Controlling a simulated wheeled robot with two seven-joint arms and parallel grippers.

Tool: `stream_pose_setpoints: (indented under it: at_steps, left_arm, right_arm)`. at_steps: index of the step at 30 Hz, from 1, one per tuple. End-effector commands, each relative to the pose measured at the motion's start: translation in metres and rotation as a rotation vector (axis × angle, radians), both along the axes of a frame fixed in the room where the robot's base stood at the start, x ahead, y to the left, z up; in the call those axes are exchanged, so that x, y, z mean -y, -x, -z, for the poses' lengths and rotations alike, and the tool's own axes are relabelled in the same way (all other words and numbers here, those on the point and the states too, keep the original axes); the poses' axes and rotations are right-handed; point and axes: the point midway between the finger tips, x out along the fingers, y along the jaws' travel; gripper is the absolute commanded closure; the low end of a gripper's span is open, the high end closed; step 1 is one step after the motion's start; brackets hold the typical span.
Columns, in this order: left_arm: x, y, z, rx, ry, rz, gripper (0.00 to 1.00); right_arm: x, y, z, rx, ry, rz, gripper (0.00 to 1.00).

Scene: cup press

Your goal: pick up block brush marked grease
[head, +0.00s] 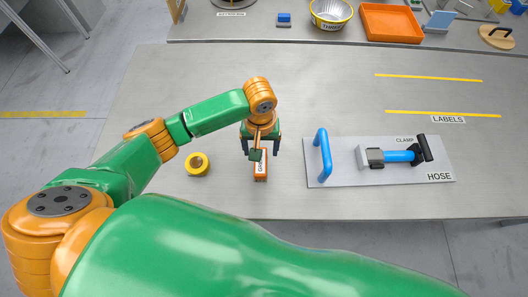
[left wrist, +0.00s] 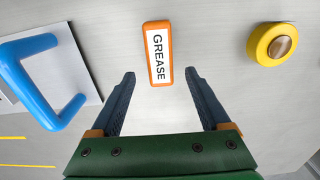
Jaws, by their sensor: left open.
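The block marked GREASE (head: 261,171) is an orange block with a white label on the table near its front edge. In the left wrist view the grease block (left wrist: 158,53) lies just beyond the fingertips, roughly midway between them and a little tilted. My left gripper (head: 261,146) is over the far end of the block in the head view and partly covers it. In the left wrist view my left gripper (left wrist: 160,74) is open and empty, with its two fingers wide apart. No bristles show. My right gripper is not in view.
A yellow roll (head: 197,164) lies left of the block. On the right is a grey board (head: 345,178) with a blue handle (head: 323,157) and a clamp with a blue hose (head: 400,156). A back table holds an orange tray (head: 390,22). The table behind the gripper is clear.

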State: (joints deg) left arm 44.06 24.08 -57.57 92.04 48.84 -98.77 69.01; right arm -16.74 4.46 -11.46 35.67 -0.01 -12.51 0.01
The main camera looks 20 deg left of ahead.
Motion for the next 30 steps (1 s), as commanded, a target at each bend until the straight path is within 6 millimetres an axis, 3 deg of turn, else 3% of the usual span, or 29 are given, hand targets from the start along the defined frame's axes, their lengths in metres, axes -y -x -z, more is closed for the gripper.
stream_pose_setpoints:
  at_steps: [6,14,23,30]
  left_arm:
    - [0.003,0.007,0.04,-0.001,-0.001,0.002,0.2]
    - [0.003,0.007,0.047,0.004,0.002,0.004,0.2]
    - [0.003,0.007,0.046,0.004,0.002,0.004,0.98]
    - [0.003,0.007,0.046,0.004,0.002,0.004,1.0]
  right_arm:
    - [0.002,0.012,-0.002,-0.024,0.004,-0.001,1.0]
    - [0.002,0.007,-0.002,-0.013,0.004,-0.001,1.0]
    - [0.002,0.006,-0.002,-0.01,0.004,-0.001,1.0]
    - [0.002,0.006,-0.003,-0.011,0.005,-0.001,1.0]
